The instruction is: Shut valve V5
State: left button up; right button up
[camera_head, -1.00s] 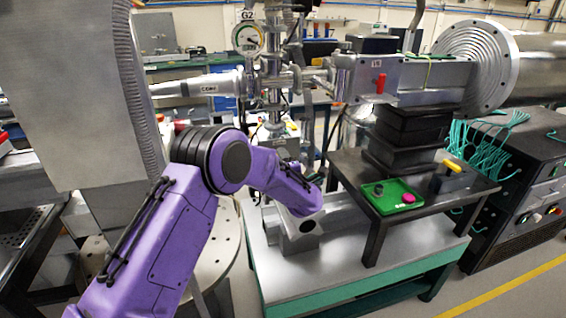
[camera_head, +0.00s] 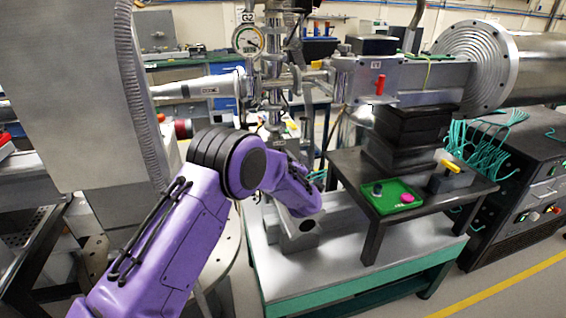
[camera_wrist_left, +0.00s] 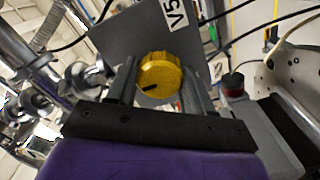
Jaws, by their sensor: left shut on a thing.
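The yellow round knob (camera_wrist_left: 160,72) with a short black mark is in the left wrist view, in front of a grey plate with a V5 label (camera_wrist_left: 176,14). My left gripper (camera_wrist_left: 161,82) has one finger on each side of the knob and is shut on it. In the head view my purple left arm reaches in from the lower left toward the pipework. The V5 knob and the left fingertips cannot be made out there. My right gripper is in neither view.
Pipework with a G2 gauge (camera_head: 247,38) stands behind my arm. To the right are a dark side table (camera_head: 372,212) holding a green tray (camera_head: 416,189), and a yellow-handled block (camera_head: 450,176). A large grey housing (camera_head: 75,90) fills the left.

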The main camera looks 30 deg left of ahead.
pick_arm(q)
jog(key=shift+f, duration=0.1)
dwell(0.3)
jog(key=o, duration=1)
jog(key=shift+d, duration=0.1)
jog(key=b+v, duration=0.2)
jog(key=v, duration=0.8)
jog(key=shift+d, duration=0.2)
